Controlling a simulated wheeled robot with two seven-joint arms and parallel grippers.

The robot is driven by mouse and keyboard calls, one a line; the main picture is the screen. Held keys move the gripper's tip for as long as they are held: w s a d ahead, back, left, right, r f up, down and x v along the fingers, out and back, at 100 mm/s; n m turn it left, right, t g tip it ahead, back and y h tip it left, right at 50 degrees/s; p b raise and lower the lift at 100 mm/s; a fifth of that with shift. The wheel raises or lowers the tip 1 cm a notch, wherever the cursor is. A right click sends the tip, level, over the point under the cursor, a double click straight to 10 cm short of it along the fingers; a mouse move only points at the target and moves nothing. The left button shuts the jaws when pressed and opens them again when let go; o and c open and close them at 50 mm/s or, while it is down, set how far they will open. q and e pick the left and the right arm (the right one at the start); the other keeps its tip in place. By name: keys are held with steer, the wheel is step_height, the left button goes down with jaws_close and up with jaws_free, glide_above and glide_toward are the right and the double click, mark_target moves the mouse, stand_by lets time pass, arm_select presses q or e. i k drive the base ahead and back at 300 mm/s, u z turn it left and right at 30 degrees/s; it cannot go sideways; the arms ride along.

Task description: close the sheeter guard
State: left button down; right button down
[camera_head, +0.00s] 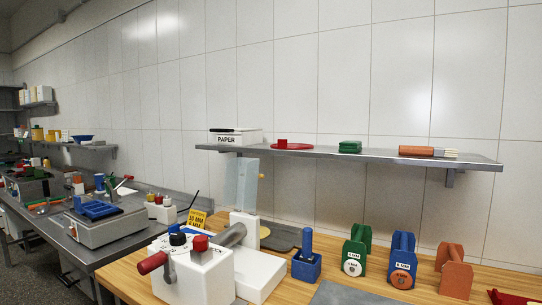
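The sheeter (205,276) is a white machine at the front left of the wooden table, with a red-tipped crank and black, blue and red knobs on top. A grey roller (230,235) runs from it toward a white upright block behind. The guard (240,184) appears to be the clear, bluish panel standing upright above the roller, so it is raised. A small yellow knob (261,176) shows at its right edge. Neither of my grippers is in view.
Green, blue and orange roller blocks (402,262) stand to the right. A blue block with a post (306,260) stands nearer the sheeter. A grey wall shelf (380,156) holds a paper box and small items. Steel tables with equipment are at left.

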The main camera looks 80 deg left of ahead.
mark_target(256, 175)
steer(key=u, duration=2.8)
